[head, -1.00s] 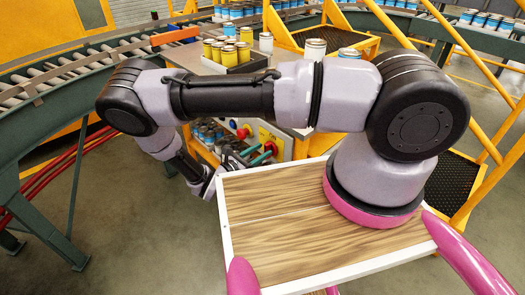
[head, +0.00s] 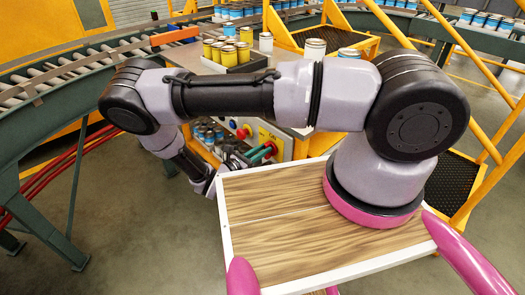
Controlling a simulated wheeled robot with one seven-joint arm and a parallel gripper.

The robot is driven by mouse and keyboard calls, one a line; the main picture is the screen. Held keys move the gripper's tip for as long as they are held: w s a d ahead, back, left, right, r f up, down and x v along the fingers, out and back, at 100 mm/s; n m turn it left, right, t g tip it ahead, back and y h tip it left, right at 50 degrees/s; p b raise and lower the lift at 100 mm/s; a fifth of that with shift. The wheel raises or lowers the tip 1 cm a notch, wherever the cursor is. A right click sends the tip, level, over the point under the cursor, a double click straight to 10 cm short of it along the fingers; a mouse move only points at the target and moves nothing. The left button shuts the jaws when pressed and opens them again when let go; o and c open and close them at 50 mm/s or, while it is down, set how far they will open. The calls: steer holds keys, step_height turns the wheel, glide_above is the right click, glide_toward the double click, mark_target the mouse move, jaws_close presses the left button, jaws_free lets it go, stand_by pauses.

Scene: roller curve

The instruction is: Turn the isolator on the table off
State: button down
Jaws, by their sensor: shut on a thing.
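The isolator (head: 268,136) is a yellow plate with small dark lettering on the front of the grey-topped table (head: 292,134). A red knob (head: 271,147) shows at its lower part. My gripper (head: 266,151) has green fingers that point right and up to this red knob. The fingers are shut on the knob, which they mostly cover. The knob's angle is too small and hidden to read. My gripper's dark body lies just left of it, low beside the table front.
A red round button (head: 242,134) sits on the panel left of the isolator. Yellow cans (head: 229,53) stand in a dark tray on the table. Blue-lidded cans (head: 207,133) sit below. A roller conveyor (head: 60,84) curves behind; yellow steps (head: 318,35) stand at the back right.

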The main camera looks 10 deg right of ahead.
steer(key=shift+w+a+f+n, duration=0.15)
steer(key=shift+w+f+n, duration=0.15)
steer(key=shift+n, duration=2.6)
steer(key=shift+w+a+f+n, duration=0.2)
steer(key=shift+f+n, duration=0.1)
steer(key=shift+n, duration=2.6)
steer(key=shift+w+a+f+n, duration=0.1)
steer(key=shift+w+f+n, duration=0.2)
steer(key=shift+n, duration=2.6)
steer(key=c, duration=0.8)
jaws_free()
steer(key=shift+o, duration=0.2)
steer(key=shift+s, duration=0.1)
